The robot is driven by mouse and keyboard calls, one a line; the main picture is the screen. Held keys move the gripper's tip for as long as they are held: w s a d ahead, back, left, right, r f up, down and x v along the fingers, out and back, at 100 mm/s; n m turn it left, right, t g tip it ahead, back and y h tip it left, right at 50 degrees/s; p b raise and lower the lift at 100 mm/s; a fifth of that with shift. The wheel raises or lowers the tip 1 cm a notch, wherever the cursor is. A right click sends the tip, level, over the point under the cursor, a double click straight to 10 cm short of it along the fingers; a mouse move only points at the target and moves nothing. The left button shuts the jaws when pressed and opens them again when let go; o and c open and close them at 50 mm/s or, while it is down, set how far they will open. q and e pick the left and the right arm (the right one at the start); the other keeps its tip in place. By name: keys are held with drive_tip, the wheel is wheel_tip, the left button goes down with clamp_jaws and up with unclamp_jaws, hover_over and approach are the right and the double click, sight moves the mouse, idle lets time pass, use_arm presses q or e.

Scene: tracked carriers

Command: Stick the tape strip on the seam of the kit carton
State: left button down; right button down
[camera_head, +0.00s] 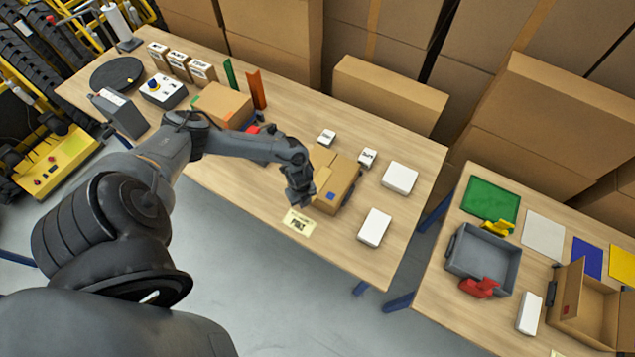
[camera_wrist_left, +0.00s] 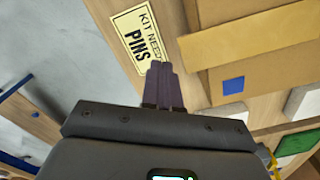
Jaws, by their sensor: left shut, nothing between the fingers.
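The kit carton (camera_head: 341,187) is a brown box with a blue square on its near side, standing near the front edge of the middle table. In the left wrist view the carton (camera_wrist_left: 270,70) is at upper right, with its blue square facing me. A lighter tan band (camera_wrist_left: 250,32) runs along it; I cannot tell whether this is tape or a flap. My left gripper (camera_head: 299,203) is shut and empty, low beside the carton's left side. Its closed fingers also show in the left wrist view (camera_wrist_left: 162,72). I cannot make out a separate tape strip. My right gripper is not in view.
A card reading "KIT NEED PINS" (camera_head: 298,221) lies at the table edge below my gripper. White boxes (camera_head: 374,227) and small labelled boxes (camera_head: 327,137) surround the carton. Another brown carton (camera_head: 221,104) is further left. A second table with a grey tray (camera_head: 484,256) stands at right.

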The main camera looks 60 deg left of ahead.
use_arm(q)
drive_tip(key=shift+s, duration=0.15)
drive_tip(key=shift+f, duration=0.15)
drive_tip(key=shift+f, duration=0.3)
drive_tip(key=shift+w+a+b, duration=0.45)
drive_tip(key=shift+w+b, duration=0.2)
drive_tip(key=shift+w, duration=0.15)
drive_tip(key=shift+w+a+b, duration=0.4)
drive_tip(key=shift+w+b, duration=0.2)
drive_tip(key=shift+w, duration=0.15)
idle(0.8)
drive_tip(key=shift+w+a+b, duration=0.3)
drive_tip(key=shift+w+b, duration=0.15)
drive_tip(key=shift+w, duration=0.1)
drive_tip(key=shift+w+a+b, duration=0.5)
drive_tip(key=shift+w+b, duration=0.15)
drive_tip(key=shift+w, duration=0.15)
drive_tip(key=shift+s+d+r, duration=0.1)
drive_tip(key=shift+s, duration=0.05)
drive_tip(key=shift+s+d+p, duration=0.2)
drive_tip(key=shift+s+p, duration=0.15)
drive_tip(key=shift+p, duration=0.25)
wheel_tip(320, 180, up, 7)
drive_tip(key=p, duration=0.6)
